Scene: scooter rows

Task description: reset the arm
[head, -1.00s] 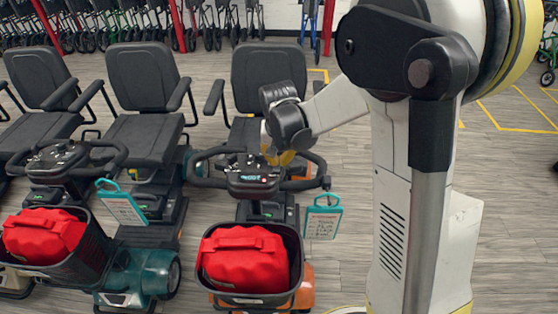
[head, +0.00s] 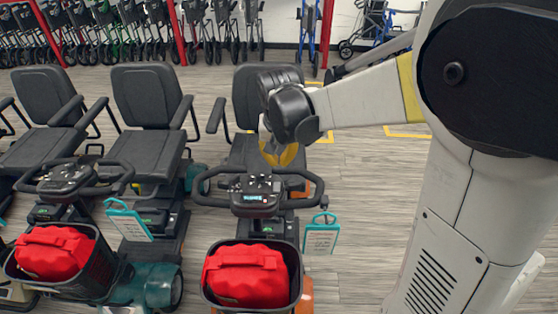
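My gripper (head: 277,157) has yellow fingers and hangs at the end of my white and black arm, above the seat and handlebar area of the nearest scooter. Its fingers are small and partly overlap the scooter behind, so I cannot tell how far apart they are. Nothing held shows clearly. The nearest scooter (head: 252,197) has a black seat, a looped handlebar, a small lit display and a front basket (head: 248,306) with a red bag (head: 246,275) in it.
Teal tags (head: 322,236) hang from handlebars. Folded walkers (head: 130,35) and red posts (head: 326,32) line the back. Floor at right is open, with yellow lines.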

